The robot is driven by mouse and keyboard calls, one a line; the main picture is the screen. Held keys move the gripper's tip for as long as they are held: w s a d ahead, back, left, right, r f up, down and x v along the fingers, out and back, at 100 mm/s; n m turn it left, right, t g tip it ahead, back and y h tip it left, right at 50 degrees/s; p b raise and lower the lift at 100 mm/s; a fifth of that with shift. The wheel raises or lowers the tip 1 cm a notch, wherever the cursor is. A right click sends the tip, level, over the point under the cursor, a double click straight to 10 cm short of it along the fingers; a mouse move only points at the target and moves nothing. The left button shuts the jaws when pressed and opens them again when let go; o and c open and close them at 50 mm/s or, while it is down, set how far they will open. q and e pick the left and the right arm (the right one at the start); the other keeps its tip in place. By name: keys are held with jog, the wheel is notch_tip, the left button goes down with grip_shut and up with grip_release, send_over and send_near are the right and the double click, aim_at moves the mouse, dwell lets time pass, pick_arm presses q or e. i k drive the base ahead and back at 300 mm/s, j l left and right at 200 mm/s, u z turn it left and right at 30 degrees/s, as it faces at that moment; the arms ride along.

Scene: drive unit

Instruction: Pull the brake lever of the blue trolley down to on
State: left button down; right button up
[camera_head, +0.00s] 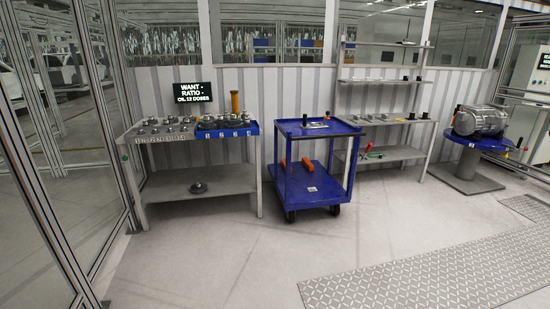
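The blue trolley (326,183) stands on the floor near the middle of the head view, between a workbench and a shelf rack. It has a top tray, a lower shelf and dark wheels. Two small dark upright handles (304,120) stick up from its top, and a grey plate lies there. Orange pieces (308,164) show at the lower shelf. I cannot tell which part is the brake lever or how it is set. Neither of my grippers is in view.
A workbench (203,165) with metal parts and a blue tray stands left of the trolley, under a sign (192,92). A shelf rack (382,80) is right. A metal drum (479,121) sits on a blue stand. The floor before the trolley is clear, with a tread plate (420,277) at right.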

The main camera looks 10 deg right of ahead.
aim_at(370, 146)
jog(key=i+l+z, duration=0.25)
jog(key=i+z, duration=0.15)
jog(key=i, duration=0.35)
jog(key=i+z, duration=0.45)
jog(key=i, duration=0.35)
jog(key=i+j+z, duration=0.2)
jog(key=i+z, duration=0.2)
jog(key=i, duration=0.35)
jog(key=i+j+z, duration=0.2)
jog(key=i, duration=0.35)
jog(key=i+j+z, duration=0.2)
jog(key=i, duration=0.35)
jog(key=i+j+z, duration=0.2)
jog(key=i, duration=0.3)
jog(key=i+j+z, duration=0.25)
jog(key=i+j, duration=0.25)
